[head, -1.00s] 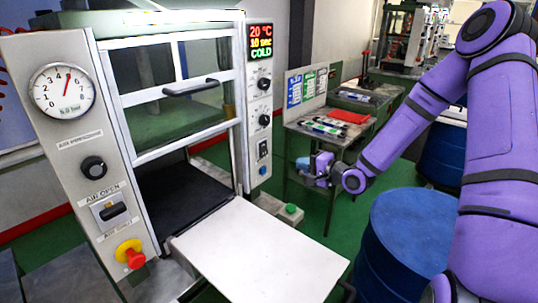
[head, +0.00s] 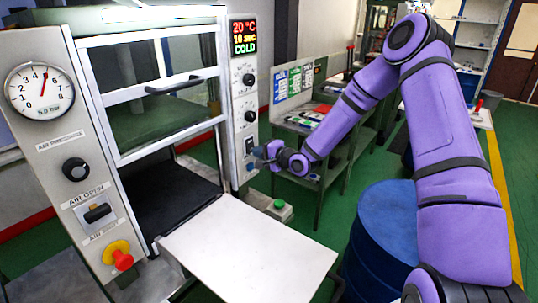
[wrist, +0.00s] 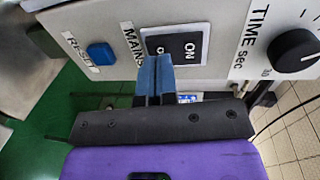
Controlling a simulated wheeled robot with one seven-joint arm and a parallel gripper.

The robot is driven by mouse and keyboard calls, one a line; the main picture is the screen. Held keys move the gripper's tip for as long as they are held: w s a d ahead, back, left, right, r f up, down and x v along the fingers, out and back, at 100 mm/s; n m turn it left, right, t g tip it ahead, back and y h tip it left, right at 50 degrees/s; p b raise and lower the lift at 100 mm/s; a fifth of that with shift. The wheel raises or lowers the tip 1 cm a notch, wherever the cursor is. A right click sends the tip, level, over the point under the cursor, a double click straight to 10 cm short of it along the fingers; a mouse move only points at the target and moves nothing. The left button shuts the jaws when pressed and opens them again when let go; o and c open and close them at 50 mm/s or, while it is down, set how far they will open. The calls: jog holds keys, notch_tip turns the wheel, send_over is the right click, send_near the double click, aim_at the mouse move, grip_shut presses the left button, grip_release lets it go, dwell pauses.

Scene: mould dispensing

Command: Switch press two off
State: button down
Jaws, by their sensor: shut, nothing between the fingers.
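The press (head: 158,90) stands at the left in the head view, with a lit display (head: 244,37) reading 20 °C, 10 sec, COLD. No number naming the press is legible. Its mains switch (wrist: 178,45), a black rocker marked ON in a pale frame, fills the upper middle of the wrist view. It also shows small on the right panel in the head view (head: 249,144). My gripper (wrist: 153,62) is shut and empty, its blue fingertips at the lower left edge of the switch. They cover part of it; I cannot tell whether they touch.
A blue reset button (wrist: 100,53) is left of the switch, and a TIME knob (wrist: 295,50) is right. A white plate (head: 250,250) juts from the press. A blue drum (head: 385,235) stands near my arm. A bench (head: 318,125) is behind.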

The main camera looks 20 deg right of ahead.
jog(key=shift+w+a+f, duration=0.1)
jog(key=shift+w+a, duration=0.2)
jog(key=shift+w, duration=0.15)
jog(key=shift+w+a, duration=0.1)
jog(key=shift+w, duration=0.05)
jog(key=shift+f, duration=0.1)
